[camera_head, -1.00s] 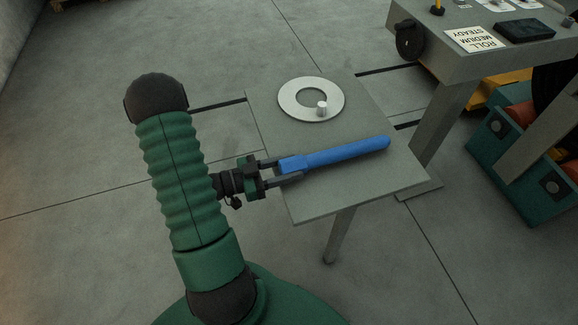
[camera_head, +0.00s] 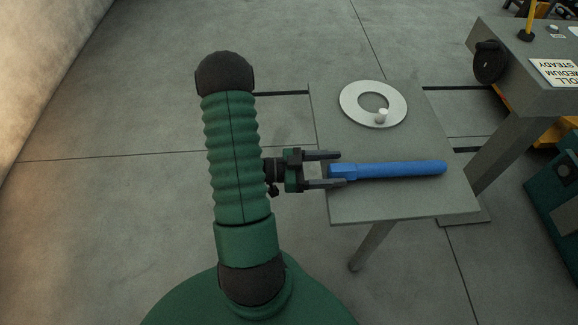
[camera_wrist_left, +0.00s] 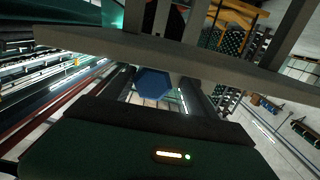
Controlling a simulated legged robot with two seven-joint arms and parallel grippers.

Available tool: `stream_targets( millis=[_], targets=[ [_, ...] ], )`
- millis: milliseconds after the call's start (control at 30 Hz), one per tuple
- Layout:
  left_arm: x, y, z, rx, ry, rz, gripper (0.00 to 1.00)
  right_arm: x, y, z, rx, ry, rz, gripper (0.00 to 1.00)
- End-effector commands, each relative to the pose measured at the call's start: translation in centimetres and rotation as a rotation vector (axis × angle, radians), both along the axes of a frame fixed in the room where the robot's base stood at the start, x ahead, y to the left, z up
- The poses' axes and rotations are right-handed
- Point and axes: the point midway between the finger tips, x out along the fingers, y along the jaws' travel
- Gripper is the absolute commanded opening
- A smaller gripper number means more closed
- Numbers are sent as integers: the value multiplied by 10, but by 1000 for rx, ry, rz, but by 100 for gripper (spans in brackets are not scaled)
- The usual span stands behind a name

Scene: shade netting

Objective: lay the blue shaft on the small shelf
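The blue shaft (camera_head: 395,169) lies lengthwise on the grey top of the small shelf (camera_head: 400,205), near its front. Its thicker end is at the shelf's left edge. My left gripper (camera_head: 342,168) is open at that end, with one finger on each side of it. In the left wrist view the shaft's blue end (camera_wrist_left: 153,83) shows between the spread fingers, with a gap at each side, in front of the shelf's grey slab (camera_wrist_left: 90,47). My right gripper is not in view.
A higher grey bench (camera_head: 515,85) with a sign (camera_head: 556,72) stands at the right. The floor left of the shelf is clear.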

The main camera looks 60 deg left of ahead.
Motion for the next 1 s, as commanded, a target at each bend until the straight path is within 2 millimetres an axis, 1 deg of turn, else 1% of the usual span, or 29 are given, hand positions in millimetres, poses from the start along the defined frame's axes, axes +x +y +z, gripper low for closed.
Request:
stream_targets(
  millis=[33,167,300,400,500,600,700,1000],
  targets=[
    [-10,5,3,0,2,5,66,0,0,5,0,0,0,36],
    [-43,19,5,-1,3,6,66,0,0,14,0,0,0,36],
    [-82,35,5,-1,2,5,66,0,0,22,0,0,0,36],
    [-107,45,6,-2,1,3,66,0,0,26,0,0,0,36],
    [-126,53,6,-2,0,2,66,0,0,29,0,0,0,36],
    [-137,57,6,-1,-1,1,66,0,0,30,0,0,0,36],
    [-142,58,5,-3,-1,-1,66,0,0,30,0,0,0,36],
    [-142,59,5,-3,-1,-1,66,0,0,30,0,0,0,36]
  ],
)
